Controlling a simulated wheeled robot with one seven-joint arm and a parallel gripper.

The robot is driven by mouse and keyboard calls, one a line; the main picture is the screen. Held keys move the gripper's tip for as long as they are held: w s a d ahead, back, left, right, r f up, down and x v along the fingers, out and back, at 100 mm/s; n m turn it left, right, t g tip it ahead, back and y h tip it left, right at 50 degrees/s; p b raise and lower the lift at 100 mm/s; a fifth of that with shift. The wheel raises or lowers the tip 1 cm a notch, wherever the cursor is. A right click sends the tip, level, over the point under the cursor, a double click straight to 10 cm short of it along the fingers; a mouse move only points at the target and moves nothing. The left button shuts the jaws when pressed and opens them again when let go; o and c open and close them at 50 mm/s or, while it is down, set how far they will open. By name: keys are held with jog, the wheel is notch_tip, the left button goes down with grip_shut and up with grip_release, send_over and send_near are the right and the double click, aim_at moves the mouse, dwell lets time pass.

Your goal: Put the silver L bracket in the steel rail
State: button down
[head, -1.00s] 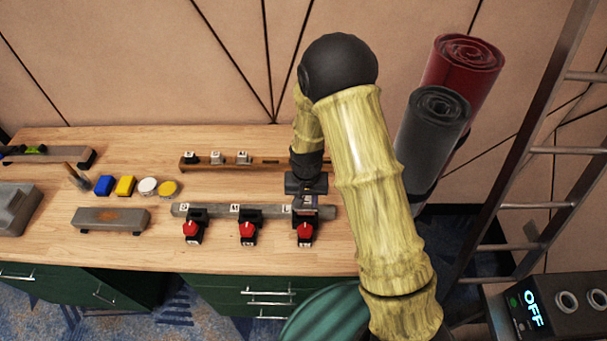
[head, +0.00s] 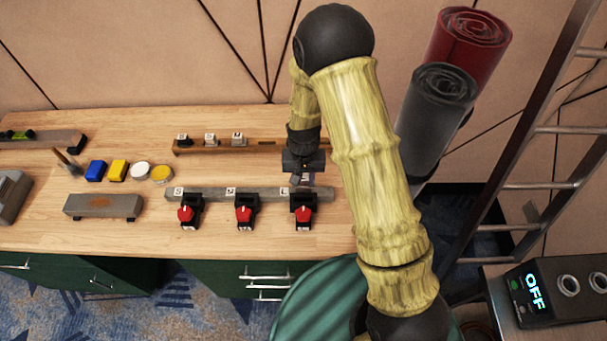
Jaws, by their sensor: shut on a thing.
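The steel rail (head: 268,195) is a long grey bar across the front of the wooden bench. Three black holders with red knobs sit along its front, each beside a small white letter tag. My gripper (head: 303,177) is just behind the right end of this rail, near the L tag (head: 284,191). It is shut on a small silvery piece (head: 301,180), which looks like the silver L bracket. The piece is small and partly hidden by the gripper, so its shape is unclear. It appears apart from the rail, slightly above the bench.
A brown rail (head: 255,142) behind carries several small tagged blocks. Rolled mats (head: 435,115) and a ladder (head: 525,150) stand right of the bench.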

jog(key=f, duration=0.1)
jog(key=f+b, duration=0.1)
jog(key=shift+s+a+f, duration=0.15)
jog(key=shift+a+f, duration=0.05)
jog(key=shift+f, duration=0.15)
jog(key=shift+d+f, duration=0.1)
jog(key=shift+d, duration=0.1)
jog(key=shift+a, duration=0.1)
jog(key=shift+f+b, duration=2.05)
jog(key=shift+f, duration=0.55)
dwell(1.6)
jog(key=shift+c, duration=2.4)
grip_release()
